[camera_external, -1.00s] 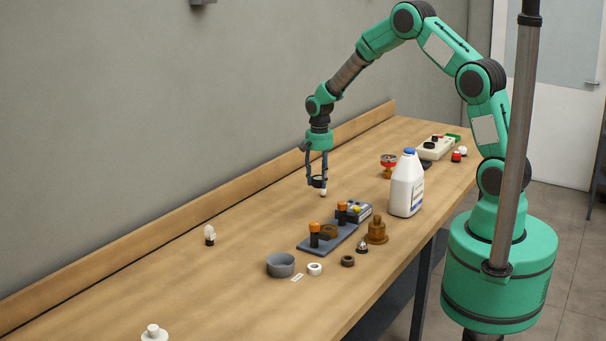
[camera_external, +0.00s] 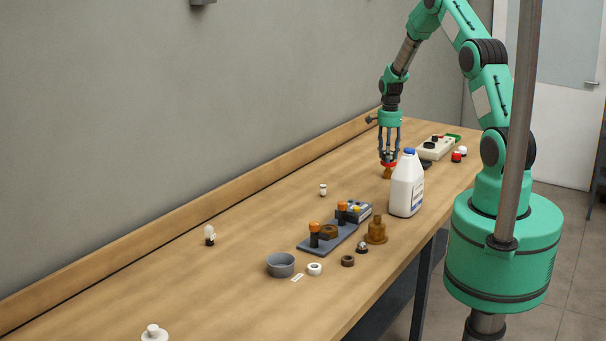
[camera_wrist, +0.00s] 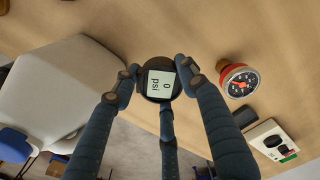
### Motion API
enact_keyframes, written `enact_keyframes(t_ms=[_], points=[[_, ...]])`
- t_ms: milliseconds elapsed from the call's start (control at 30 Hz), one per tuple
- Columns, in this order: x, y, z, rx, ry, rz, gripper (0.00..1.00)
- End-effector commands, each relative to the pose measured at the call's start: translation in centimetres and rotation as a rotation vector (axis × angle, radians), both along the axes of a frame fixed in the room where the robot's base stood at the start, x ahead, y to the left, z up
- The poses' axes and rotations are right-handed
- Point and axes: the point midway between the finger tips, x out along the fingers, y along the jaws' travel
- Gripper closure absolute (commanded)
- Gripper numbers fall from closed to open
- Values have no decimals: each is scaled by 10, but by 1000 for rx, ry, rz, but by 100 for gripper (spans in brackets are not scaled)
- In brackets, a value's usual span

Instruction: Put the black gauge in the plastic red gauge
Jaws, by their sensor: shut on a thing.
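The black gauge (camera_wrist: 158,82) is round with a pale display reading "0 psi". My gripper (camera_wrist: 161,74) is shut on it, its fingers around the rim. The red gauge (camera_wrist: 239,82), with a red rim and black dial, stands on the table to the right of the held gauge in the wrist view, apart from it. In the external view my gripper (camera_external: 389,155) is at the far part of the table, overlapping the red gauge (camera_external: 389,166) on its orange-brown base. The held gauge is hard to make out there.
A white jug (camera_external: 405,187) with a blue cap stands close by on the near side. A beige box (camera_external: 436,148) lies farther back. A grey board (camera_external: 318,240) with orange-topped posts and several small parts sit nearer the camera. The table along the wall is mostly clear.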

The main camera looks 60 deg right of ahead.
Motion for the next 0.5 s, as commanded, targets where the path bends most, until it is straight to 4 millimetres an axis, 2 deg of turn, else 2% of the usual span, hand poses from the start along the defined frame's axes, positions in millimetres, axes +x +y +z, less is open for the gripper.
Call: enact_keyframes(t_ms=[33, 200, 300, 500], points=[[-11, -13, 4, 0, 0, -33, 88], [-35, -41, 6, -1, 0, -112, 88], [-44, -51, 6, -2, 0, -139, 88], [-50, -57, 6, -2, 0, -156, 88]])
